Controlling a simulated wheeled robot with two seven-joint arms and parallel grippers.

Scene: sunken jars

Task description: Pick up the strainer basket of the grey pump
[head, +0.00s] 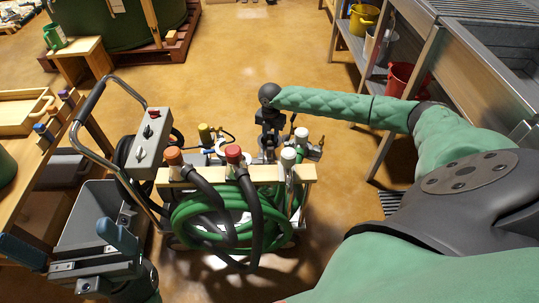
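The pump cart (240,174) stands in the middle of the head view, with green and black hoses on its front. The grey pump's metal parts (268,156) show only partly behind the cart's wooden bar. I cannot make out the strainer basket; my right gripper and the cart's fittings cover that spot. My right gripper (269,143) points down over the back of the cart at the pump. Its fingertips are too small and hidden to tell open from shut. My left gripper (70,243) is at the lower left, its two blue-grey fingers wide apart and nothing seen between them.
A grey control box (150,145) with a red button and a bent handle rise at the cart's left. Orange, red and white hose caps line the bar. A workbench (22,165) is at the left. A metal shelf with buckets (405,80) is at the right.

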